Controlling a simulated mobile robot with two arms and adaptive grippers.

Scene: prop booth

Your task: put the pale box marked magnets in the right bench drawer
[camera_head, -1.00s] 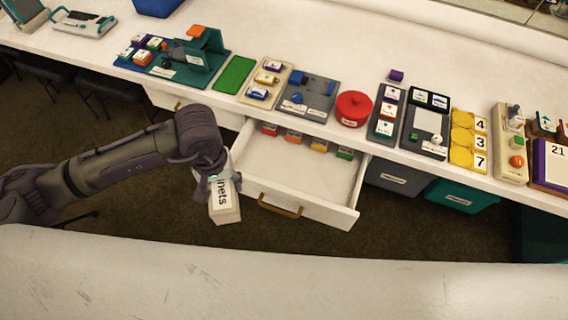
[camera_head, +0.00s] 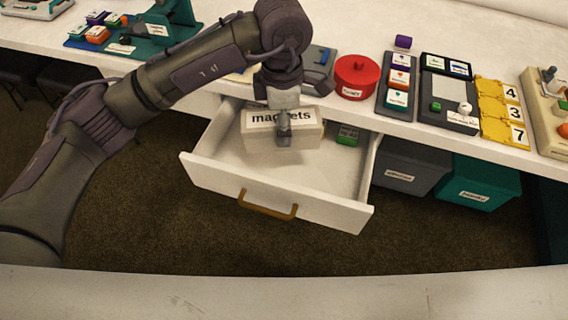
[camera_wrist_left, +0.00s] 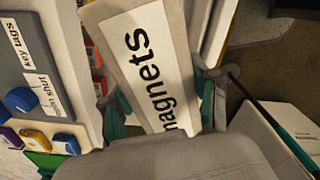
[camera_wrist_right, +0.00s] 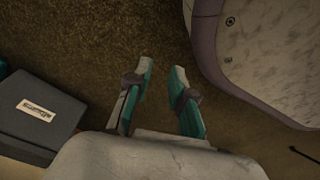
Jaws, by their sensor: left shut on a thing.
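The pale box (camera_head: 303,135) marked "magnets" is held in my left gripper (camera_head: 284,118), over the open right bench drawer (camera_head: 335,190). It also fills the middle of the left wrist view (camera_wrist_left: 150,50), between the two fingers (camera_wrist_left: 165,108). Whether the box touches the drawer floor I cannot tell. The drawer is white with a brown handle (camera_head: 267,205) and is pulled out. A green block (camera_head: 347,135) shows at its back, right of the box. My right gripper (camera_wrist_right: 160,82) is open and empty above the carpet, in the right wrist view only.
The bench top (camera_head: 340,60) above the drawer carries a red round tin (camera_head: 355,77), a dark panel (camera_head: 397,85) and yellow number tiles (camera_head: 503,110). Grey (camera_head: 408,165) and teal (camera_head: 475,182) bins stand under the bench to the right. The drawer's front right part is clear.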

